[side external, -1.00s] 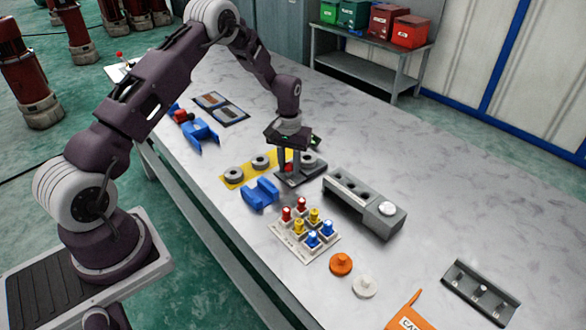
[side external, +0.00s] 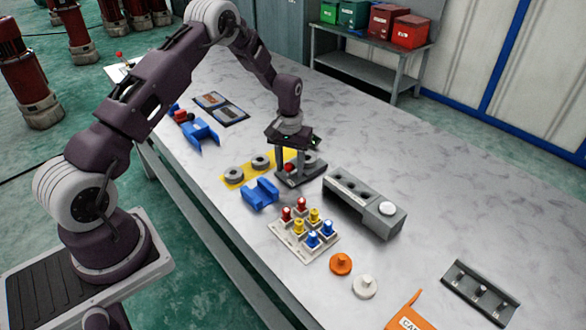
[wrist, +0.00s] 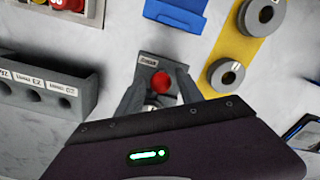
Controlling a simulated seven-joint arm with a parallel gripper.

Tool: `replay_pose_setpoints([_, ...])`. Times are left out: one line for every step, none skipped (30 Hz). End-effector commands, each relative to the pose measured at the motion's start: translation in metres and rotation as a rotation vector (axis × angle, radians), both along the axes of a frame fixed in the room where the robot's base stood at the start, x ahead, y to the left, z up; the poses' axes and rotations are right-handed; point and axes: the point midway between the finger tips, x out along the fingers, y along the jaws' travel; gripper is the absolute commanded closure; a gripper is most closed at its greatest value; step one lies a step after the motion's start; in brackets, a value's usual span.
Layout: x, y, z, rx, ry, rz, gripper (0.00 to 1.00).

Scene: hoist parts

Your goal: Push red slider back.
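The red slider knob (wrist: 161,82) is a round red ball on a small grey base (wrist: 148,62) with a label at one end. In the side view the red knob (side external: 289,168) shows between the fingers, low over the grey base (side external: 316,178). My gripper (wrist: 158,88) points down, its two grey fingers apart on either side of the knob. In the side view my gripper (side external: 290,172) is low at the base. I cannot tell whether either finger touches the knob. The slider's track is mostly hidden by the gripper.
A yellow plate with grey rings (side external: 233,175) and a blue cradle (side external: 260,194) lie close by. A grey block with holes (side external: 350,192) stands to the right. A board of coloured pegs (side external: 290,241) is in front.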

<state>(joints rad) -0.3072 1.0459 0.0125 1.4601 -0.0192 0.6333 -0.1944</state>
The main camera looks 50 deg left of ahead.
Motion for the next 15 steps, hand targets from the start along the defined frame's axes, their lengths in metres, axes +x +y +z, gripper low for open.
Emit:
replay_pose_setpoints([0.000, 0.000, 0.000, 0.000, 0.001, 0.000, 0.56])
replay_pose_setpoints([0.000, 0.000, 0.001, 0.000, 0.001, 0.000, 0.56])
replay_pose_setpoints([0.000, 0.000, 0.004, 0.000, 0.001, 0.000, 0.56])
replay_pose_setpoints([0.000, 0.000, 0.006, 0.001, 0.000, 0.000, 0.56])
replay_pose_setpoints([0.000, 0.000, 0.009, 0.001, 0.000, 0.000, 0.56])
replay_pose_setpoints([0.000, 0.000, 0.013, 0.000, -0.001, 0.000, 0.56])
replay_pose_setpoints([0.000, 0.000, 0.016, 0.001, 0.000, 0.000, 0.56])
replay_pose_setpoints([0.000, 0.000, 0.018, 0.001, 0.000, 0.000, 0.56])
replay_pose_setpoints([0.000, 0.000, 0.022, 0.000, 0.001, 0.000, 0.56])
replay_pose_setpoints([0.000, 0.000, 0.025, 0.001, 0.000, 0.000, 0.56])
replay_pose_setpoints([0.000, 0.000, 0.028, 0.001, 0.000, 0.000, 0.56])
replay_pose_setpoints([0.000, 0.000, 0.031, 0.001, 0.000, 0.000, 0.56])
replay_pose_setpoints([0.000, 0.000, 0.034, 0.000, 0.001, 0.000, 0.56])
replay_pose_setpoints([0.000, 0.000, 0.037, 0.000, 0.001, 0.000, 0.56])
replay_pose_setpoints([0.000, 0.000, 0.041, 0.001, 0.000, 0.000, 0.56])
